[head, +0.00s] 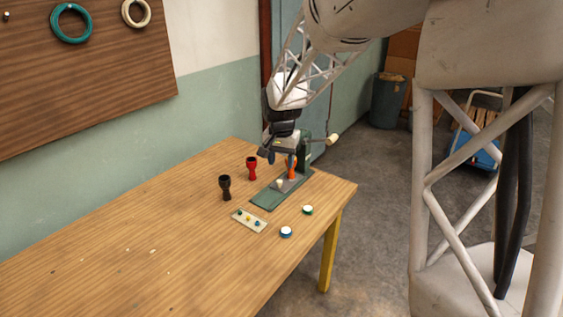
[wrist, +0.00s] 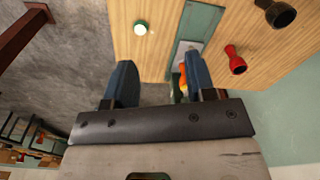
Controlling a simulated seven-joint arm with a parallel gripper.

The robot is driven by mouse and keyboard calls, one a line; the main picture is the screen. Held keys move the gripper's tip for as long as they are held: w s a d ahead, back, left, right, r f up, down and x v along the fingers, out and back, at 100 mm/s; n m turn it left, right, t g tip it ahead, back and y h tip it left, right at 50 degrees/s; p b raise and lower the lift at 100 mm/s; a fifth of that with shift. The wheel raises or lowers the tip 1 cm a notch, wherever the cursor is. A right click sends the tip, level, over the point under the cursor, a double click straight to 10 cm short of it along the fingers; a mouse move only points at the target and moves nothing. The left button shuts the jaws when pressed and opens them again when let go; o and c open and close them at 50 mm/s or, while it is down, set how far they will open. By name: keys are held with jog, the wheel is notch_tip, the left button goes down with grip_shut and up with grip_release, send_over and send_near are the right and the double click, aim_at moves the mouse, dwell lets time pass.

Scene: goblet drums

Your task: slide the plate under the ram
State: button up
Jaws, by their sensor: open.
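A green press (head: 305,152) with a pale lever handle stands at the far right of the table. Its long green base (head: 265,200) reaches toward the front. A grey plate (head: 291,186) lies on this base, with a small pale knob (head: 280,184) near it. An orange goblet drum (head: 291,168) stands at the plate's far end; it also shows in the wrist view (wrist: 183,72). My gripper (head: 279,158) is open and empty, above the table by the press. In the wrist view its blue fingers (wrist: 160,66) are spread apart. The ram is mostly hidden behind my gripper.
A black goblet drum (head: 225,187) and a red goblet drum (head: 252,167) stand left of the base. The table's left part is mostly clear.

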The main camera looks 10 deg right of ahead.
jog(key=shift+r, duration=2.5)
jog(key=s+d+r+n+t, duration=0.1)
jog(key=s+d+r, duration=0.15)
jog(key=s, duration=0.85)
jog(key=s+d+r+n, duration=0.2)
jog(key=s+r, duration=0.1)
jog(key=s, duration=0.8)
jog(key=s+d+f+n, duration=0.1)
jog(key=s, duration=0.8)
jog(key=s+d+f+n+t, duration=0.1)
jog(key=s+f, duration=0.1)
jog(key=s, duration=0.7)
jog(key=shift+d, duration=0.15)
